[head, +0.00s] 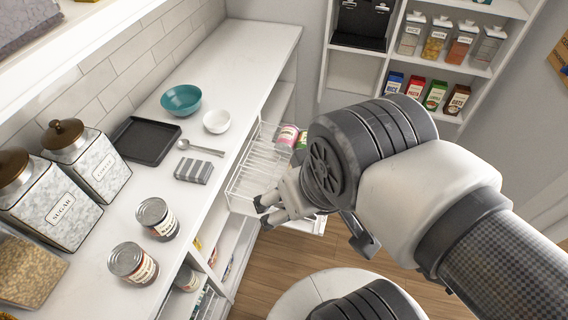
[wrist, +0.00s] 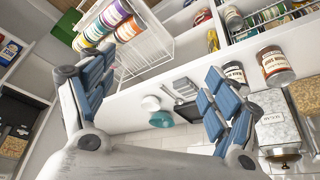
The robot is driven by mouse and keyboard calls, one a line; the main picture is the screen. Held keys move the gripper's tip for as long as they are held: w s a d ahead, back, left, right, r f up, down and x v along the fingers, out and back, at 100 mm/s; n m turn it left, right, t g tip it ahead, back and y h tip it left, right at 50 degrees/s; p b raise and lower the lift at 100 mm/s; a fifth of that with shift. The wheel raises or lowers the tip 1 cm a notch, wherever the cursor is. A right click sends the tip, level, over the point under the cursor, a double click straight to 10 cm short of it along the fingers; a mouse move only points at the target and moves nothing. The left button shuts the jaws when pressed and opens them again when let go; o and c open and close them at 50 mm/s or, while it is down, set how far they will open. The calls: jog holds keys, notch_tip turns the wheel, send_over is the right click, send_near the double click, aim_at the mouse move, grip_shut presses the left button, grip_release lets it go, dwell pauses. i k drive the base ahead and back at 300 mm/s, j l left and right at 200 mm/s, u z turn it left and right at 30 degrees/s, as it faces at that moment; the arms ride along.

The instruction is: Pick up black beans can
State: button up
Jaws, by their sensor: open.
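Two tin cans with printed labels stand upright on the white counter. The farther can (head: 157,218) has a dark-toned label, and the nearer can (head: 132,263) has a reddish-brown one. The lettering is too small for me to tell surely which is black beans. My gripper (head: 264,213) is open and empty, right of the counter edge by the pulled-out wire basket. In the wrist view its blue-padded fingers (wrist: 160,75) are spread wide, apart from both cans.
Sugar (head: 62,205) and coffee (head: 98,168) canisters stand behind the cans. A black tray (head: 143,140), teal bowl (head: 181,100), white bowl (head: 217,121), spoon and folded cloth (head: 194,170) lie farther along. The wire basket (head: 243,180) juts out, holding colored cans. Another can (head: 187,279) stands on a lower shelf.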

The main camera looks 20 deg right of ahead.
aim_at(154, 213)
jog(key=u, duration=0.5)
jog(key=l+u, duration=0.1)
jog(key=u, duration=1.4)
jog(key=l+u, duration=0.1)
jog(key=u, duration=0.85)
jog(key=k+l+u, duration=0.1)
jog(key=k+l, duration=0.15)
jog(key=k, duration=0.15)
jog(key=k+l+u, duration=0.15)
jog(key=k, duration=0.25)
jog(key=k+l+u, duration=0.1)
jog(key=k+l, duration=0.15)
jog(key=k, duration=0.15)
